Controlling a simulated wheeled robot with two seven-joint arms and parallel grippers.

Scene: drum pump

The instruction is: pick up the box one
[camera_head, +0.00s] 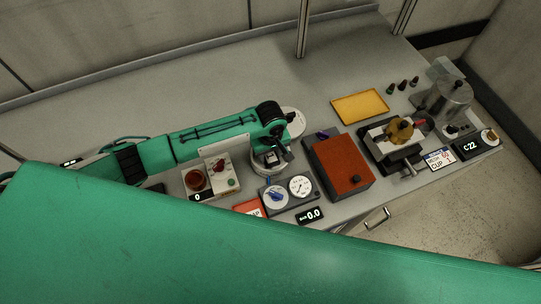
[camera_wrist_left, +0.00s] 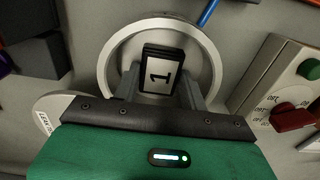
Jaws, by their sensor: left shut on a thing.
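The box one (camera_wrist_left: 163,70) is a small black block with a white label reading 1. It shows in the left wrist view inside a round pale metal ring (camera_wrist_left: 112,62). My left gripper (camera_wrist_left: 163,92) is shut on it, with a grey finger on either side. In the head view my left gripper (camera_head: 271,160) points down over the round holder beside the gauge panel, and the box is mostly hidden by it. I cannot tell whether the box touches the holder's floor. My right gripper is not in view.
A switch panel (camera_head: 225,170) with a red cup stands left of the gripper, a gauge panel (camera_head: 288,196) in front. A red-brown box (camera_head: 342,165), a yellow tray (camera_head: 360,106) and a clamp device (camera_head: 392,150) lie to the right. The back of the bench is clear.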

